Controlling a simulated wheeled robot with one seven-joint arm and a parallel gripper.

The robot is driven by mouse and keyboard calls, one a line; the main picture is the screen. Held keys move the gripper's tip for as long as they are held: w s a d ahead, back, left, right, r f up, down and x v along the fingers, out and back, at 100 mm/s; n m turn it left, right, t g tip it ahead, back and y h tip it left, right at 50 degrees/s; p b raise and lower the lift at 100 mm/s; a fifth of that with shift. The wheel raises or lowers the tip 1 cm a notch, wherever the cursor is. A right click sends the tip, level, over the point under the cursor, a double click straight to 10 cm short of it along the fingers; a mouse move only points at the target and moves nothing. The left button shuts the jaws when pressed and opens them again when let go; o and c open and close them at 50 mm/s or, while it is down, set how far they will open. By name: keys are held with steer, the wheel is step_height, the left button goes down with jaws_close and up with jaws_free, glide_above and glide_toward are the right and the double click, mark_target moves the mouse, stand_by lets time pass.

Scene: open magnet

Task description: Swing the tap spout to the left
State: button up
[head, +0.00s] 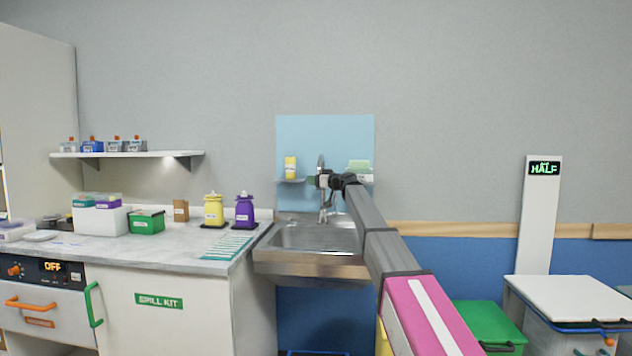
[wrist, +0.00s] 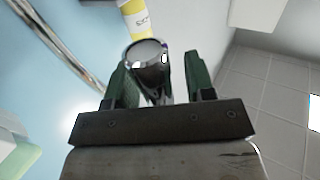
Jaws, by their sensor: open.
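The chrome tap (head: 322,212) stands at the back of the steel sink (head: 310,238), its upper part showing above my gripper (head: 318,181). In the wrist view my gripper (wrist: 157,72) is open. A shiny chrome cylinder (wrist: 148,56), apparently part of the tap, lies between its two green fingers, nearer the left one. I cannot tell whether either finger touches it. A curved chrome tube (wrist: 62,48) also runs across the upper left of the wrist view. My arm partly hides the tap and the sink's right side in the head view.
A light blue panel (head: 325,135) is behind. The counter (head: 180,250) at left holds yellow and purple bottles.

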jaws_close()
steer(key=shift+a, duration=0.15)
